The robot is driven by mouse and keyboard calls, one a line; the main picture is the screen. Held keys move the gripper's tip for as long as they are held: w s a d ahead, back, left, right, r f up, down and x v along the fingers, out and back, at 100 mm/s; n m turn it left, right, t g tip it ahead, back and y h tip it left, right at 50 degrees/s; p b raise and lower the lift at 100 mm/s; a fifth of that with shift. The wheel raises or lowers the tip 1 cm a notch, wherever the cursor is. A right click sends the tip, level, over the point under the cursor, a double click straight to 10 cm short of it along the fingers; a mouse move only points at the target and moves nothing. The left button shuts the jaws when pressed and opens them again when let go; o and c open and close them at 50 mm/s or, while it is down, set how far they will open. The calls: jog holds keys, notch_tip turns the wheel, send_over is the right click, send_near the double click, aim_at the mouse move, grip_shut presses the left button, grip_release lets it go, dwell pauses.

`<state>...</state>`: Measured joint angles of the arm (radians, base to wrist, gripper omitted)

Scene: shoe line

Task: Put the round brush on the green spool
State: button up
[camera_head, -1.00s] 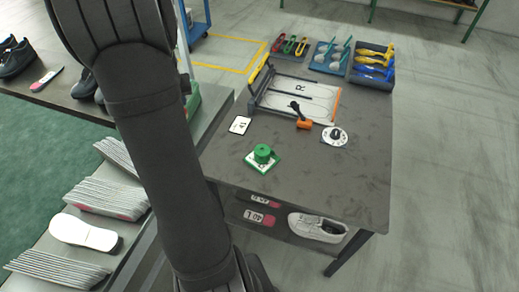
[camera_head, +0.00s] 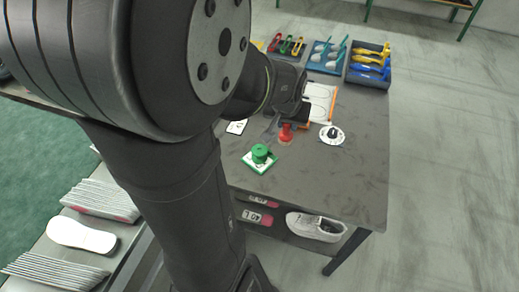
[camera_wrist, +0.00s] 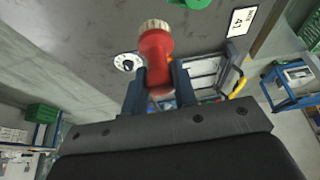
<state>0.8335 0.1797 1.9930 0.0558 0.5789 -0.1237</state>
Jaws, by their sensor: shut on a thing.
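My gripper (camera_wrist: 158,88) is shut on the red round brush (camera_wrist: 155,55), whose pale ribbed end points away from the jaws. In the head view the brush (camera_head: 285,131) hangs below my wrist, pale end down, behind the green spool. The green spool (camera_head: 260,153) stands on a white and green square plate on the table, apart from the brush. Only a green edge of it (camera_wrist: 190,3) shows at the top of the wrist view.
A white dial (camera_head: 332,135) lies right of the brush on the dark table (camera_head: 340,175). A white card (camera_head: 237,127) lies at the left. Trays with blue-handled (camera_head: 327,57) and yellow-handled tools (camera_head: 370,62) stand at the back. The front of the table is clear.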

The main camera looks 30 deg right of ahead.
jog(key=shift+s+d, duration=0.25)
jog(key=shift+s, duration=0.6)
send_over(260, 150)
notch_tip(260, 150, down, 7)
jog(key=shift+w+f, duration=0.15)
jog(key=shift+f, duration=1.85)
jog(key=shift+f, duration=0.15)
jog(key=o, duration=1)
jog(key=v, duration=1.2)
jog(key=shift+a, duration=0.15)
